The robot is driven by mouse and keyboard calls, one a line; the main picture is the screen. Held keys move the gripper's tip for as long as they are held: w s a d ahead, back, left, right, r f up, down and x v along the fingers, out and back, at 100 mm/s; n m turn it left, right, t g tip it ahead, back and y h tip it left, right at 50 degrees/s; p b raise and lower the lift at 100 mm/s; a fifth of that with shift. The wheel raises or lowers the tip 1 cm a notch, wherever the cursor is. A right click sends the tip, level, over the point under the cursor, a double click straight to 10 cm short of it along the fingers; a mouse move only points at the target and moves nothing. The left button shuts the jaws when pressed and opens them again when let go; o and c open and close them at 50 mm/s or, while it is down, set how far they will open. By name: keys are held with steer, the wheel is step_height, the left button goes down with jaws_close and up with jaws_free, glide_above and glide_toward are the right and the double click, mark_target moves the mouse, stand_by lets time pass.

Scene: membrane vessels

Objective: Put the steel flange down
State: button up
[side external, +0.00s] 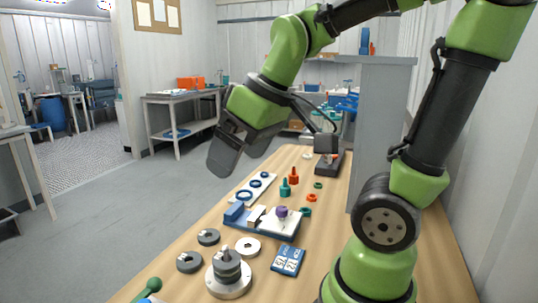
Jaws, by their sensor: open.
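My gripper (222,168) is at the end of my green arm, raised well above the bench and beyond its left edge. It is open, and I see nothing held in it, though its jaws are seen from the side. Several round metal parts are at the near end of the bench. A wide steel disc (229,291) lies flat with a stack of dark rings (227,266) on it. A pale flat ring (248,254) lies behind it. Two dark discs (208,237) (189,263) lie to the left. I cannot tell which of these is the steel flange.
A blue tray (233,224) with blocks and a purple knob is mid-bench. A white strip with blue rings (244,196) lies behind it. Teal and orange fittings (285,188) stand farther back. A blue label card (288,260) is at right. A green-handled tool (150,287) lies near.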

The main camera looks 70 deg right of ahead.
steer(key=s+a+r+m+t+y, duration=0.1)
steer(key=s+a+m, duration=0.2)
steer(key=s, duration=0.3)
steer(key=shift+a+r+t, duration=0.25)
steer(key=shift+a+t, duration=0.1)
steer(key=shift+t, duration=0.05)
